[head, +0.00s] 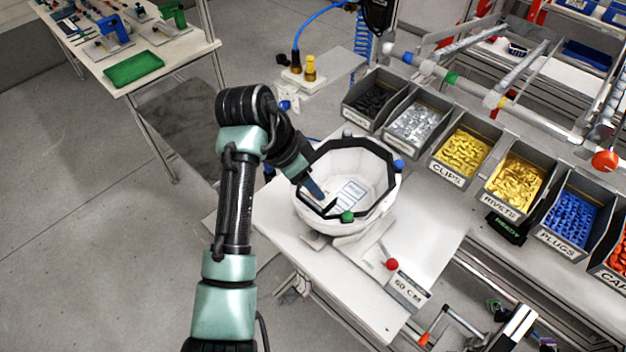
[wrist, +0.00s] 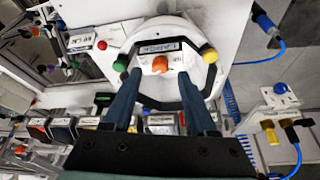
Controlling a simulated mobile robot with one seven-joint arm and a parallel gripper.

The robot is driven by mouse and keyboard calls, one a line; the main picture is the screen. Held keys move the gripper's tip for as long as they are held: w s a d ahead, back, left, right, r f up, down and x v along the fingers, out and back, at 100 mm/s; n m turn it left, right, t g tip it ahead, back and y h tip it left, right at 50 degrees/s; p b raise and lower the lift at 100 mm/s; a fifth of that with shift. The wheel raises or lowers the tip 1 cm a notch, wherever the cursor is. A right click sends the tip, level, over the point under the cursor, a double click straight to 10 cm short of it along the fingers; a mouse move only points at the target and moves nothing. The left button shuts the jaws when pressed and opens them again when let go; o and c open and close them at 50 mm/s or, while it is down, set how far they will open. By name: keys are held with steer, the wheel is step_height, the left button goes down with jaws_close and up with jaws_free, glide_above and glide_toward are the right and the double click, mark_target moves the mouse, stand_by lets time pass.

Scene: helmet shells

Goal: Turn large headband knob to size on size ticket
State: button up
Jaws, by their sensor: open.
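The white helmet shell (head: 318,218) sits open side up on a stand, with a black headband (head: 385,205) around its rim. In the wrist view an orange knob (wrist: 160,64) sits on the headband below a printed label (wrist: 158,47); its words are too small to read surely. My gripper (wrist: 160,78) is open, its two blue fingers on either side of the orange knob's line, seemingly short of it. In the head view my gripper (head: 318,196) is at the shell's left front rim, and the orange knob is hidden. The size ticket (head: 408,288) reads 60 CM.
A green knob (head: 347,216) and a blue knob (head: 399,164) stand on the rim; a yellow knob (wrist: 208,54) shows in the wrist view. A red button (head: 391,264) is beside the ticket. Parts bins (head: 447,181) line the right. Open floor lies left.

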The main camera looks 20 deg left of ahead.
steer(key=shift+x, duration=1.3)
jaws_close()
